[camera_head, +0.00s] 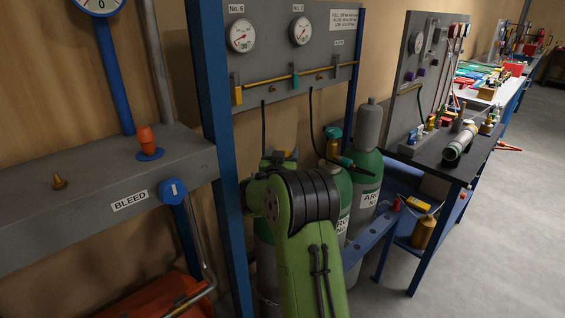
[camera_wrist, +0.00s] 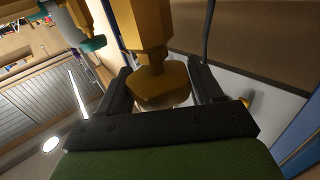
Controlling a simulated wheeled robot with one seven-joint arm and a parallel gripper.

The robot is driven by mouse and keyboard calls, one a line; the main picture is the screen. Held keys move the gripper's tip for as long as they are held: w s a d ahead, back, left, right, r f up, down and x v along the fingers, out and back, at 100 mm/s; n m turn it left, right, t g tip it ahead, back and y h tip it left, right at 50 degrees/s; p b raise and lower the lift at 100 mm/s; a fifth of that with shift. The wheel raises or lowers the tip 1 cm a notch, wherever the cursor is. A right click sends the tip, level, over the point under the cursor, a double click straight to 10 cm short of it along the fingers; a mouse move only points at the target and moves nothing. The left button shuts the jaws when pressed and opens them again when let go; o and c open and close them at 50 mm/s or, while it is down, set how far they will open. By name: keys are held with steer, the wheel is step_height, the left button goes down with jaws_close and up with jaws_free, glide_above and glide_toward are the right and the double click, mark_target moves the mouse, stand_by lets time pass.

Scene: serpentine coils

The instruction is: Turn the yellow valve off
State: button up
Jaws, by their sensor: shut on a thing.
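In the wrist view, the yellow valve (camera_wrist: 158,84) has a wide faceted knob below a thick yellow body. My gripper (camera_wrist: 162,88) has its two dark fingers on either side of that knob and is shut on it. The far side of the knob is hidden. In the head view, my green arm reaches toward the gas cylinders under the gauge panel. It hides the gripper, and I cannot make out the gripped valve there.
Green-and-grey cylinders (camera_head: 367,188) stand right of my arm, one with a teal-handled valve (camera_head: 333,132). A blue post (camera_head: 215,150) and the grey BLEED shelf (camera_head: 90,195) are at left. A dark workbench (camera_head: 440,155) stands at right. The floor (camera_head: 500,230) beyond is clear.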

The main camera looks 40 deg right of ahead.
steer(key=shift+m+g+h+b, duration=0.6)
steer(key=shift+g+b, duration=0.2)
steer(key=shift+b, duration=0.3)
steer(key=o, duration=1)
steer(key=shift+c, duration=0.2)
steer(key=b+v, duration=0.1)
steer(key=v, duration=0.6)
steer(key=shift+s+a, duration=0.15)
steer(key=shift+a, duration=0.05)
